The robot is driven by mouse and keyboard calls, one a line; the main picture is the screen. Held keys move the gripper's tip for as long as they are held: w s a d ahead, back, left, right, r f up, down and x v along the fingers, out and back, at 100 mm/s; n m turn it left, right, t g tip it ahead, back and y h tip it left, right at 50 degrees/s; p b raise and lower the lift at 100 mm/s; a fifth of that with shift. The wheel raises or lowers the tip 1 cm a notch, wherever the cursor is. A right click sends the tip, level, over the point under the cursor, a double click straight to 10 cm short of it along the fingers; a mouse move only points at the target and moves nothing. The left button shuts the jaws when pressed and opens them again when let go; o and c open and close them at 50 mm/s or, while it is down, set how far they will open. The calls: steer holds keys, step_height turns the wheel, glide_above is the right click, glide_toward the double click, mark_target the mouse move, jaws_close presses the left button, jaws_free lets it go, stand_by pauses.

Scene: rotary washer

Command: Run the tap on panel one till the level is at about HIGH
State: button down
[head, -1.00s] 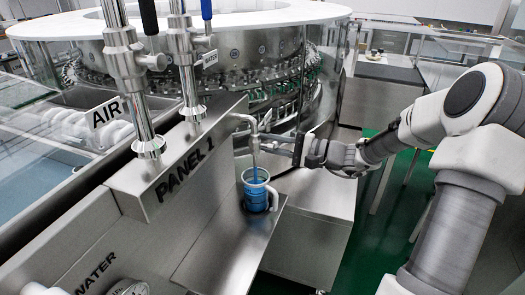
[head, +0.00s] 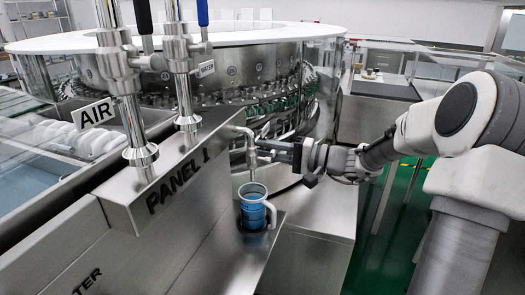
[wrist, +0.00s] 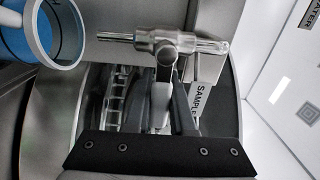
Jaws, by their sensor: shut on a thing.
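The tap (head: 251,143) sticks out from panel one (head: 175,172), its spout pointing down over a clear jug (head: 252,190) with a pale handle. The jug stands upright on the steel ledge and holds blue liquid. Its level marks are too small to read. I cannot tell whether water runs from the spout. My gripper (head: 286,152) reaches in from the right and is shut on the tap's handle. In the wrist view the metal tap (wrist: 165,43) lies across the top, with the gripper's fingers at its handle. Part of the jug (wrist: 40,60) shows at top left.
The AIR valve (head: 128,90) and the WATER valve (head: 182,75) stand on the panel to the left. The round washer (head: 230,75) is behind. A SAMPLE label (wrist: 196,108) shows beside the tap in the wrist view. Green floor is open at right.

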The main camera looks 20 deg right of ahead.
steer(key=c, duration=0.8)
jaws_free()
steer(key=shift+o, duration=0.2)
steer(key=p+v, duration=0.4)
steer(key=v, duration=1.3)
steer(key=shift+s+d, duration=0.15)
steer(key=shift+d, duration=0.05)
steer(key=shift+r, duration=0.1)
